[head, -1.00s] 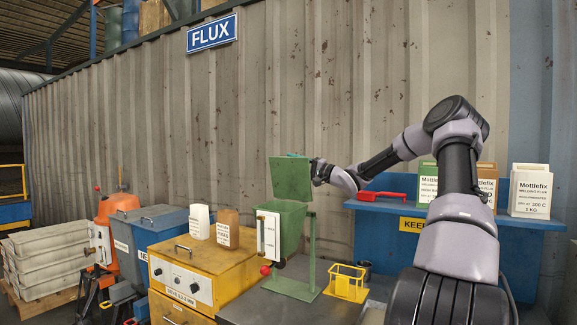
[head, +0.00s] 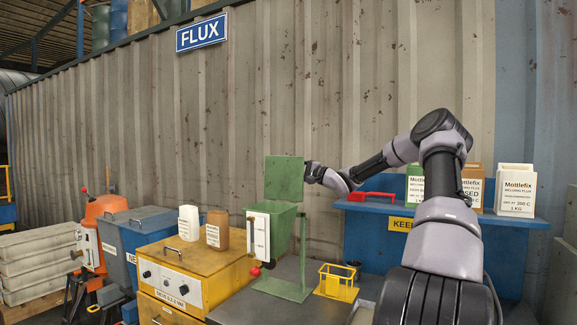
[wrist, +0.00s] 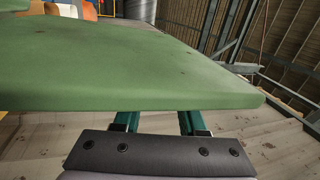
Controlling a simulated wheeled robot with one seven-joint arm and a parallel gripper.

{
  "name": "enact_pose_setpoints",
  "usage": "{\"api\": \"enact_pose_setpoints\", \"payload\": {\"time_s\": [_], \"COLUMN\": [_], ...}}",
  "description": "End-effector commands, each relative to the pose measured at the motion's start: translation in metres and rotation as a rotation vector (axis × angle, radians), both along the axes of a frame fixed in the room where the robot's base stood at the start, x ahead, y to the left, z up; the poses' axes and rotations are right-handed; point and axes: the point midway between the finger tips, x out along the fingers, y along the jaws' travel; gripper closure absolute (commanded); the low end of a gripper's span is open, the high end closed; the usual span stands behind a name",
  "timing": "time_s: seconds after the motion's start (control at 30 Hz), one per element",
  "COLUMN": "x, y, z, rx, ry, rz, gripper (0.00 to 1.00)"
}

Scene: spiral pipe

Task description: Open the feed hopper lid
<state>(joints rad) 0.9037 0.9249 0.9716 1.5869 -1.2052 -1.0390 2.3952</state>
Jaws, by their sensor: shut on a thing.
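The feed hopper (head: 276,226) is a green tapered bin on a green stand in the head view, with a white gauge panel on its front. Its square green lid (head: 284,179) stands up, about upright, above the hopper's rim. My gripper (head: 307,170) is at the lid's right edge in the head view, shut on the lid. In the wrist view the lid (wrist: 130,65) fills much of the upper picture as a broad green plate. The teal fingers of my gripper (wrist: 158,121) run up to its near edge, and their tips are hidden by it.
A yellow wire holder (head: 337,283) stands right of the hopper stand. A yellow oven (head: 190,265) with two bottles on top is at left. A blue shelf (head: 440,216) with flux boxes and a red-handled item is behind at right. Corrugated wall (head: 330,90) stands behind.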

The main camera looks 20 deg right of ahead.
Motion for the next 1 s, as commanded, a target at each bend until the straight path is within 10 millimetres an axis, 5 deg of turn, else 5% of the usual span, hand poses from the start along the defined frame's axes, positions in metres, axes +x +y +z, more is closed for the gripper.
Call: {"api": "enact_pose_setpoints", "payload": {"time_s": [0.07, 0.1, 0.17, 0.57, 1.0], "x": [0.0, 0.0, 0.0, -0.003, -0.056], "y": [-0.002, -0.002, -0.002, -0.004, -0.059], "z": [-0.003, -0.003, -0.003, -0.003, -0.024], "rx": [-0.003, -0.003, -0.003, -0.002, -0.001], "ry": [0.004, 0.004, 0.004, 0.002, 0.003], "rz": [-0.002, -0.002, -0.002, -0.002, -0.004], "gripper": [1.0, 0.55, 0.32, 0.3, 0.3]}}
